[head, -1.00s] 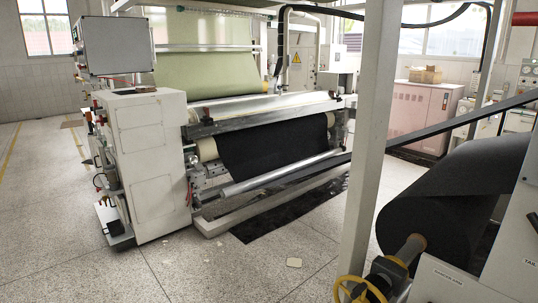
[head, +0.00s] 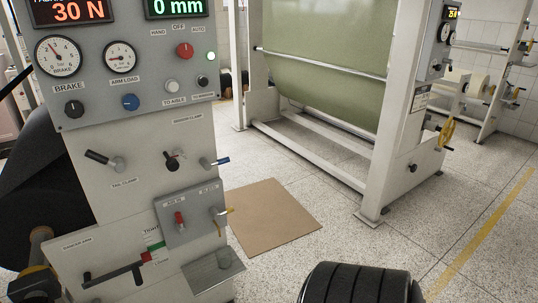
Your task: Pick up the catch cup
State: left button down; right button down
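I cannot make out the catch cup for certain. A small grey shape (head: 224,259) shows on the metal ledge (head: 212,278) low on the grey control cabinet, under the valve panel (head: 190,216). It is too small and faint to tell whether it is a cup. Neither of my grippers can be seen in the head view.
The control cabinet (head: 130,75) with gauges, knobs and levers fills the left. A brown mat (head: 272,218) lies on the floor beside it. A white machine frame (head: 395,130) with green sheet (head: 322,60) stands behind. Speckled floor (head: 450,225) is open at right.

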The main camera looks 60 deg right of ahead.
aim_at(223, 254)
jog(key=z, duration=1.65)
